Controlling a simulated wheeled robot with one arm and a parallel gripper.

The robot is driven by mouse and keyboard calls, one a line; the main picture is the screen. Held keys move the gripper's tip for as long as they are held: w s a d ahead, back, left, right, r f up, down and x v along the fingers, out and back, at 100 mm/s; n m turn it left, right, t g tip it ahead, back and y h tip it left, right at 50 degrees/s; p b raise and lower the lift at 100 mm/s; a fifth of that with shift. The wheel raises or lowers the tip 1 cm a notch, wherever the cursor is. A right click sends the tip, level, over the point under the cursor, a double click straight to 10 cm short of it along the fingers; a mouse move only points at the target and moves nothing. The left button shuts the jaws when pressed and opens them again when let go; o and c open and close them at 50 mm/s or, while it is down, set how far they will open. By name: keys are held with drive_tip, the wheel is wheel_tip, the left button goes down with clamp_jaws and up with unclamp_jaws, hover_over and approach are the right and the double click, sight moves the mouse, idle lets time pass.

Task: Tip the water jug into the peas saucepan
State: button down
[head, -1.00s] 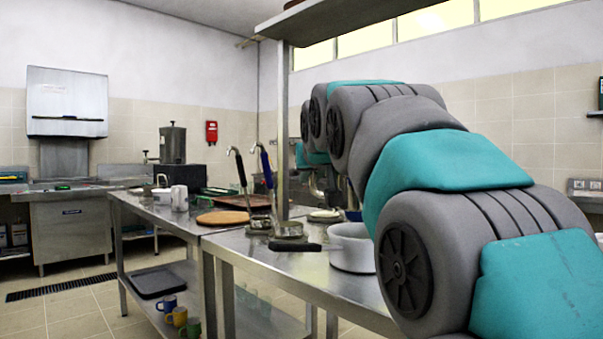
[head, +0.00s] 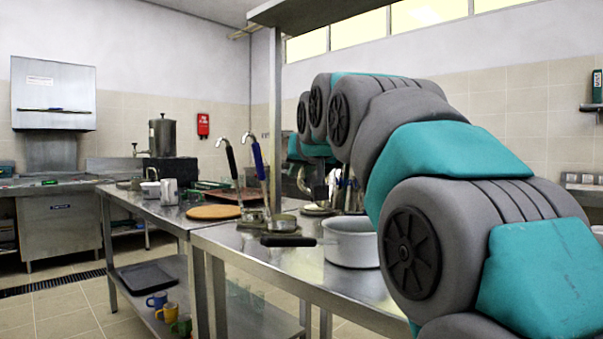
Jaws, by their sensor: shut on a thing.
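A light grey saucepan (head: 350,246) with a black handle (head: 288,240) pointing left stands upright on the near steel table. Its inside is not visible, so I cannot tell whether it holds peas. My arm reaches from the lower right away over the table, beyond the saucepan. My gripper is hidden behind the arm links, and so is anything in it. I cannot make out the water jug for certain. Shiny metal shapes show below the far end of my arm, too small to name.
Two upright ladles, one black-handled (head: 230,165) and one blue-handled (head: 258,165), stand by small steel pots left of the saucepan. A round wooden board (head: 213,212) and a pale metal vessel (head: 169,191) are farther left. Mugs (head: 170,312) sit on the lower shelf. A shelf post (head: 275,110) rises behind.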

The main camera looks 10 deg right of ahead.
wheel_tip(320, 180, up, 7)
drive_tip(key=m+y+p, duration=0.4)
drive_tip(key=m+p, duration=0.1)
drive_tip(key=shift+w+d+r+m+t+y+p, duration=0.25)
drive_tip(key=shift+d+m+y+p, duration=0.4)
drive_tip(key=shift+d+m, duration=1.2)
drive_tip(key=shift+w+d+r+m+t+y+p, duration=0.1)
drive_tip(key=shift+w+d+m+t+y+p, duration=0.25)
drive_tip(key=shift+d+m+y, duration=1.4)
drive_tip(key=shift+w+d+r+m+t+h+p, duration=0.25)
drive_tip(key=shift+d+m+p, duration=0.5)
drive_tip(key=shift+d, duration=2.15)
drive_tip(key=shift+w+d+m+t+y, duration=0.15)
drive_tip(key=shift+d+m+t, duration=0.1)
drive_tip(key=shift+d+m, duration=0.5)
drive_tip(key=shift+w+d+m+t+y, duration=0.1)
drive_tip(key=shift+d+m+t, duration=0.1)
drive_tip(key=shift+d+m, duration=0.55)
drive_tip(key=shift+s+d, duration=0.1)
drive_tip(key=shift+d, duration=0.2)
